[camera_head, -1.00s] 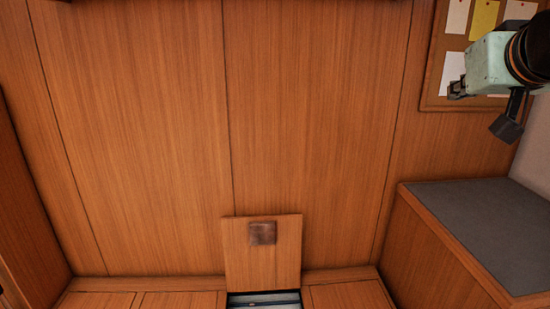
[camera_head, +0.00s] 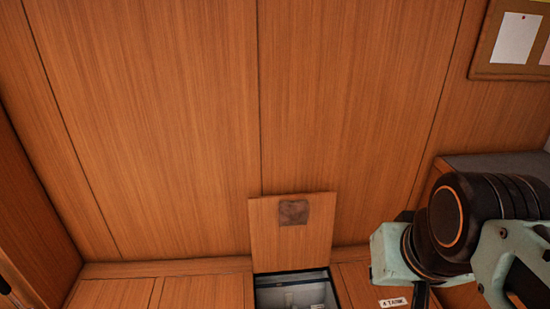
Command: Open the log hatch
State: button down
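The log hatch appears to be the square wooden lid (camera_head: 292,236) with a dark square patch (camera_head: 293,212) on it. It stands raised, leaning near the wood-panelled wall at the bottom centre of the head view.
A wooden ledge (camera_head: 206,290) runs along the wall foot on both sides of the opening. A white label reading "4 TANK" (camera_head: 393,302) lies right of it. A pinboard (camera_head: 483,69) hangs upper right, above a grey-topped box (camera_head: 492,165).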

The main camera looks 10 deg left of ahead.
aim_at(289, 233)
jog(key=k+j+u, duration=0.1)
jog(key=j, duration=0.2)
jog(key=k+j, duration=0.2)
jog(key=j, duration=0.15)
jog(key=i+j+u, duration=0.1)
jog(key=j, duration=0.3)
jog(key=j+u, duration=0.1)
jog(key=j, duration=0.3)
jog(key=i, duration=0.05)
